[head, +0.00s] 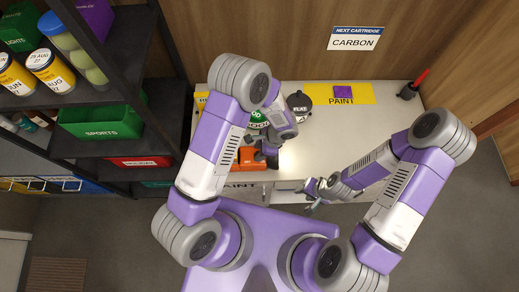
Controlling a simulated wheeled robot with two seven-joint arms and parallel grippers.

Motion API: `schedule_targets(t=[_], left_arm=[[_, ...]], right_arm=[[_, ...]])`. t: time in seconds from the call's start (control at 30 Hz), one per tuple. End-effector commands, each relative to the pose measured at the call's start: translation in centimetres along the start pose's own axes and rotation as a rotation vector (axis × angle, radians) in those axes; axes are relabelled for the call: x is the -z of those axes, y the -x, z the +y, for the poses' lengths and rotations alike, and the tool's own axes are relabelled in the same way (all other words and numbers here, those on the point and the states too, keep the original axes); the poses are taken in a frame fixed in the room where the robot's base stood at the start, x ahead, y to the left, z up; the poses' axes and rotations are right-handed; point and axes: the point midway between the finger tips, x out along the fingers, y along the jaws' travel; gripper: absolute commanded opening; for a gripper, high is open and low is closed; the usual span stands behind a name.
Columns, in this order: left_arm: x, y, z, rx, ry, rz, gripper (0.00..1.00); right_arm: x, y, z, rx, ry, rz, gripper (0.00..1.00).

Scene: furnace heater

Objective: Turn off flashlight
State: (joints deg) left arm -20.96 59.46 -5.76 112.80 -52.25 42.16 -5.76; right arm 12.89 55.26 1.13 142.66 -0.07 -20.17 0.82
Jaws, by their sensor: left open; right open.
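An orange object (248,158), which may be the flashlight, is at the front left of the white counter (365,130). It is partly hidden by my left arm, and its switch cannot be made out. A bright patch lies on the counter just to its right. My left gripper (268,156) is open, pointing down right beside the orange object; whether they touch cannot be told. My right gripper (313,196) is open and empty at the counter's front edge, apart from the orange object.
A red-tipped tool in a dark holder (408,91) stands at right. Shelves with a green SPORTS bin (100,122) are at left. The counter's right half is mostly clear.

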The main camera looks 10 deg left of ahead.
Motion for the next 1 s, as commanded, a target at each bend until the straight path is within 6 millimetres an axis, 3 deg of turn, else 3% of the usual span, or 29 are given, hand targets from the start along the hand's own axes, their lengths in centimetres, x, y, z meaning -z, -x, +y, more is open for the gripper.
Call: schedule_targets(t=[0.23,0.53,1.0], left_arm=[[-0.01,-0.12,0.01,0.0,0.001,0.001,0.43],[0.0,-0.08,0.0,0.0,0.001,0.001,0.0],[-0.45,-0.19,-0.08,0.0,0.006,0.081,0.0]], right_arm=[[-0.05,0.02,-0.01,0.0,0.0,-0.001,0.43],[-0.04,0.02,-0.01,0.0,0.0,-0.001,0.43],[-0.01,-0.81,0.3,0.0,0.0,-0.001,0.43]])
